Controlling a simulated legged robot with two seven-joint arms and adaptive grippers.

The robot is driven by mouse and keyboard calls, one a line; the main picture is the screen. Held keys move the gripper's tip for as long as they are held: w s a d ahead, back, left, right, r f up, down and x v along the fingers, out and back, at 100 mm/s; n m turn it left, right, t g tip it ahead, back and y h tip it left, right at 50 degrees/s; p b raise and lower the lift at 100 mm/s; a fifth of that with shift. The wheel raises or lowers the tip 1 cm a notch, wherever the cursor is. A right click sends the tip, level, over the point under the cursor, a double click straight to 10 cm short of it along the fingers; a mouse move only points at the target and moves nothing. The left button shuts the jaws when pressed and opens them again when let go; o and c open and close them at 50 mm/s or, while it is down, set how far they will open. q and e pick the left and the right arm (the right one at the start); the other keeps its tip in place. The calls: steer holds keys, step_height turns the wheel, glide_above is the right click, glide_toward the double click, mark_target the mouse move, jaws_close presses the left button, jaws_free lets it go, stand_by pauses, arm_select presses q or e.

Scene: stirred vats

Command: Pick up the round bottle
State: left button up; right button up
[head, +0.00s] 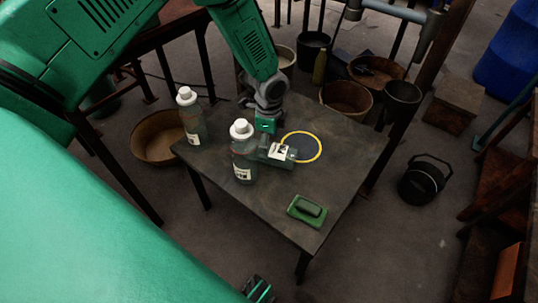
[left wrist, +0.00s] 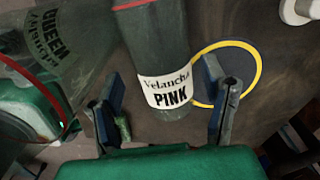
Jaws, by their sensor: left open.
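In the left wrist view, a dark clear bottle labelled PINK (left wrist: 170,60) shows between the spread fingers of my left gripper (left wrist: 165,100), with a gap on each side. In the head view, my left gripper (head: 272,146) is low over the table, beside a white-labelled shape that it partly hides. A clear bottle with a white cap (head: 243,160) stands just left of it. A similar bottle (head: 191,120) stands farther left. A bottle labelled GREEN (left wrist: 55,40) shows in the left wrist view. Part of my right gripper (head: 259,290) shows at the bottom edge; its jaws are unclear.
The dark table (head: 345,160) bears a yellow ring (head: 320,151) right of my left gripper and a green block (head: 307,210) near the front corner. Buckets, bowls and a black pail (head: 421,183) stand on the floor around. The table's right side is clear.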

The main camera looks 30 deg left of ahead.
arm_select(q)
steer(key=shift+a+f, duration=0.25)
steer(key=shift+f, duration=0.35)
steer(key=shift+f+b, duration=0.3)
steer(key=shift+f, duration=0.05)
step_height(320, 180, down, 4)
steer(key=shift+d+f+b, duration=0.1)
steer(key=shift+b, duration=1)
steer(key=shift+c, duration=1.2)
steer(key=c, duration=1)
steer(key=shift+o, duration=0.2)
